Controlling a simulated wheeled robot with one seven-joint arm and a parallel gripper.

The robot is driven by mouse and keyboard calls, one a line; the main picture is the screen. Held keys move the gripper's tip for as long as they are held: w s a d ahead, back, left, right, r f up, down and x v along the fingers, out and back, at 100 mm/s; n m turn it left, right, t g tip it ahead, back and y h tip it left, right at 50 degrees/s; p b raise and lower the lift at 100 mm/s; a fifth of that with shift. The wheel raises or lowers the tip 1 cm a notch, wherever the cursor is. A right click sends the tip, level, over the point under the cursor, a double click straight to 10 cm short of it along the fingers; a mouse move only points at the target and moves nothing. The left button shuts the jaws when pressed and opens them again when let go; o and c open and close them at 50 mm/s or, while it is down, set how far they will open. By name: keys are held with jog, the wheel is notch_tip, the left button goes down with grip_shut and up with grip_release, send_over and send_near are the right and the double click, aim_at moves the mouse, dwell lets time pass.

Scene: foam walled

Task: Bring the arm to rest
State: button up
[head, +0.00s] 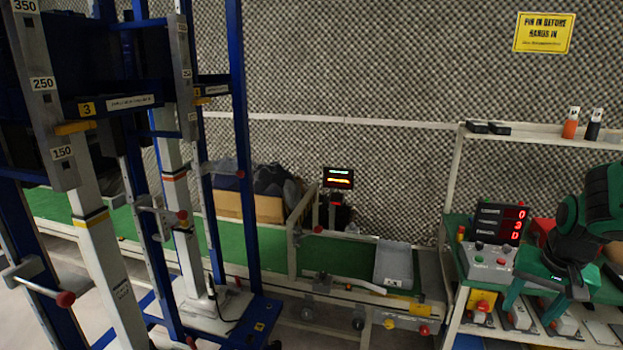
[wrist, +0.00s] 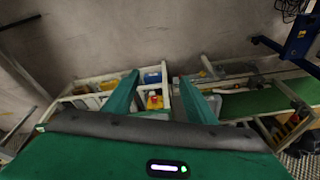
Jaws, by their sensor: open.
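My arm (head: 590,220), green and black, comes in at the right edge of the head view, bent and pointing down. My gripper (head: 530,310) hangs at its end in front of the bench with the green top at the right. Its two green fingers are apart with nothing between them. In the wrist view my gripper (wrist: 159,76) shows both fingers spread, over a shelf unit with bins. Whether the fingers touch the bench cannot be told.
A control box with a red display (head: 500,222) stands on the bench (head: 458,220) near my arm. A green conveyor (head: 335,262) with a grey tray (head: 393,264) lies left of it. A tall blue frame (head: 243,150) with white posts fills the left. Bottles (head: 571,124) stand on the upper shelf.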

jog(key=s+a+r+g, duration=0.1)
jog(key=s+a, duration=0.1)
jog(key=s, duration=0.7)
jog(key=s+a+r+g+y, duration=0.1)
jog(key=s+a+r, duration=0.1)
jog(key=s, duration=0.8)
jog(key=shift+a+r+n+g, duration=0.2)
jog(key=shift+a+n+g, duration=0.15)
jog(key=shift+a, duration=0.2)
jog(key=shift+s, duration=0.1)
jog(key=shift+w+f, duration=0.25)
jog(key=shift+w, duration=0.4)
jog(key=c, duration=0.4)
jog(key=shift+c, duration=0.5)
